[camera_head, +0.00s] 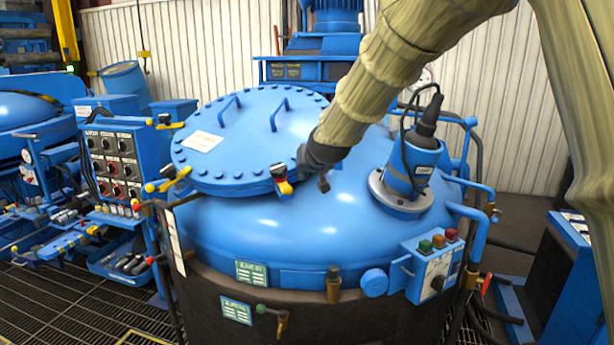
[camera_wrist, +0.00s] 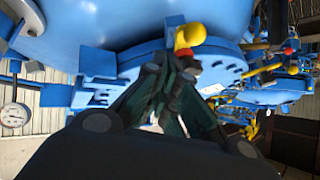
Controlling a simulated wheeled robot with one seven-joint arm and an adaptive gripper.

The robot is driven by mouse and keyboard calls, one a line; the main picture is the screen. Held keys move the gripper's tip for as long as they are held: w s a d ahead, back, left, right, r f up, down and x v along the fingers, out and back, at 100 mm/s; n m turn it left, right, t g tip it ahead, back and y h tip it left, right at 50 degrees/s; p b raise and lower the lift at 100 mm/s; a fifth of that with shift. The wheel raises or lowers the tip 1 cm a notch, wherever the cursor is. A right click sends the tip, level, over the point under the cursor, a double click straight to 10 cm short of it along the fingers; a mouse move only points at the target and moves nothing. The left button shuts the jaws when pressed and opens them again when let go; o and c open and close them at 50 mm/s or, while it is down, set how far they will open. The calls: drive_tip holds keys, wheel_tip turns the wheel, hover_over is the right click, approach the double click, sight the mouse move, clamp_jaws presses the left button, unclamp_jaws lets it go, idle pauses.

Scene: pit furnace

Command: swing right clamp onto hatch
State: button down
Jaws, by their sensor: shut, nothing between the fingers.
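The hatch (camera_head: 245,125) is a round blue bolted lid with two handles, lying shut on the blue furnace dome. The right clamp (camera_head: 282,181), with a yellow and red end, sits at the hatch's front right rim. Its yellow and red knob (camera_wrist: 189,37) shows in the wrist view in front of my fingertips, near the hatch's edge (camera_wrist: 218,68). My gripper (camera_head: 303,170) is dark, shut and empty, right beside this clamp. In the wrist view its fingers (camera_wrist: 172,75) come together just below the knob. I cannot tell whether they touch it, or whether the clamp bears on the rim.
Yellow-ended clamps (camera_head: 168,180) stand at the hatch's left side. A blue motor unit (camera_head: 408,170) rises from the dome to the right of my arm. A button box (camera_head: 435,262) is at the front right, and a control panel (camera_head: 118,155) stands left.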

drive_tip(key=s+a+r+b, duration=0.2)
drive_tip(key=s+a+r, duration=0.1)
drive_tip(key=s, duration=0.2)
drive_tip(key=shift+s+a+r, duration=0.1)
drive_tip(key=shift+r, duration=0.05)
idle(0.3)
